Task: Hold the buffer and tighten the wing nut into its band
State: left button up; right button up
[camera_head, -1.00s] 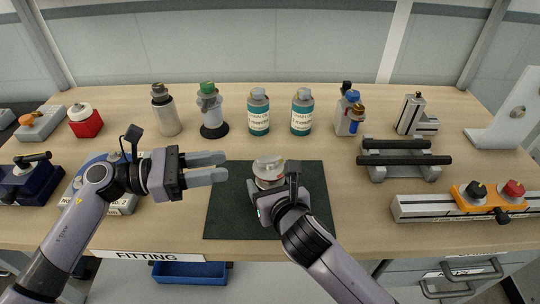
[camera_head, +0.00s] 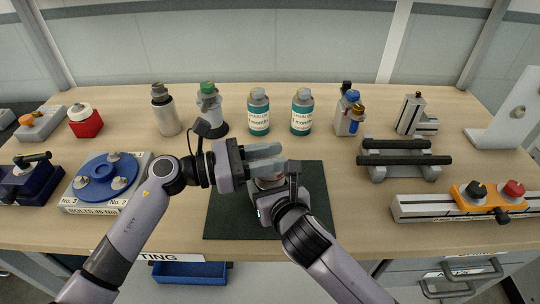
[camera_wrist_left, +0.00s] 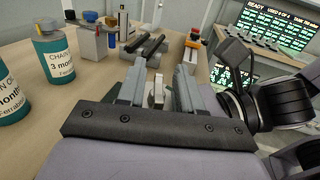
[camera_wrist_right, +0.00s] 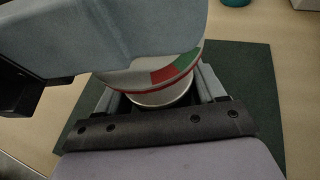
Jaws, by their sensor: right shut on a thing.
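The buffer (camera_head: 268,184) stands on the dark green mat (camera_head: 230,220), mostly hidden by my grippers in the head view. The right wrist view shows its round top with a red rim and green and red sectors (camera_wrist_right: 160,75), above a pale metal body. My right gripper (camera_wrist_right: 158,98) is shut on the buffer's body from the front. My left gripper (camera_head: 277,157) is above the buffer, its fingers level and pointing right. In the left wrist view its fingers are apart, with the metal wing nut (camera_wrist_left: 157,95) between them and gaps visible beside it.
Teal-labelled bottles (camera_head: 258,112) stand behind the mat. A blue round flange (camera_head: 106,176) lies left, and a black-bar cradle (camera_head: 405,160) stands right. A rail with an orange clamp (camera_head: 487,197) is at the front right. Bare bench lies right of the mat.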

pick_arm(q)
grip_shut()
jog(key=shift+g, duration=0.3)
jog(key=shift+w+f+m+g+h, duration=0.1)
jog(key=shift+m+g+h, duration=0.2)
jog(key=shift+m+g, duration=0.6)
jog(key=shift+f+m+g, duration=0.1)
jog(key=shift+m+g, duration=1.5)
jog(key=shift+g, duration=1.1)
